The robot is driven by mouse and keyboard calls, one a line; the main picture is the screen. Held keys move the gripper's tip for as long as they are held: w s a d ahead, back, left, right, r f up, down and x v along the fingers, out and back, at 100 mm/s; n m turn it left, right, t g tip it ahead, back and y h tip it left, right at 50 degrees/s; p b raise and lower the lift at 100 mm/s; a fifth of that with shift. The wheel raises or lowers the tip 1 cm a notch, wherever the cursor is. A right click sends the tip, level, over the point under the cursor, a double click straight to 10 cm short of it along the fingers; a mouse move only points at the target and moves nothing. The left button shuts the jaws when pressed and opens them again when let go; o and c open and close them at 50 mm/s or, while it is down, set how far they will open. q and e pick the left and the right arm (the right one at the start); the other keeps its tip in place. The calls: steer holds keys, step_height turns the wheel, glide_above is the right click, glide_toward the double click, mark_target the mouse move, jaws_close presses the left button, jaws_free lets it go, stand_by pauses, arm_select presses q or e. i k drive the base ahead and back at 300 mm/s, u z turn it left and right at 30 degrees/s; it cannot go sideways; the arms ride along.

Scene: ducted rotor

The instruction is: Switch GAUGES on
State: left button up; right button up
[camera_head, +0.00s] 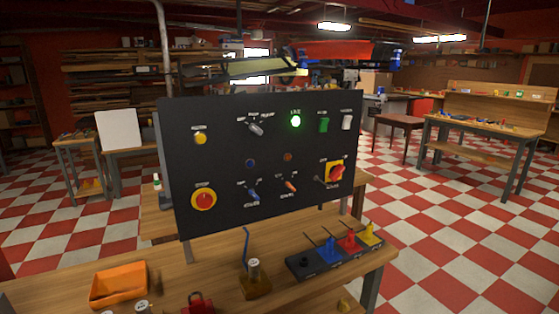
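A black control panel (225,175) stands upright on the wooden bench. Its top row has a yellow button (200,138), a grey selector lever (255,129), a lit green lamp (295,121), a green switch (323,125) and a white switch (347,121). Below are an unlit blue lamp (250,163) and a dull orange lamp (287,157). The bottom row has a red-and-yellow round control (203,199), a blue-tipped toggle (253,195), an orange-tipped toggle (291,186) and a red rotary knob (337,171). Labels are too small to read, so I cannot tell which is GAUGES. Neither gripper is in view.
On the bench (220,285) before the panel are an orange tray (119,286), a red padlock-like object (198,304), a brass-coloured block (255,282) and a dark base with coloured pieces (328,254). Open space lies before the panel face.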

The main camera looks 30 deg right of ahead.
mark_target(347, 120)
steer(key=z, duration=1.3)
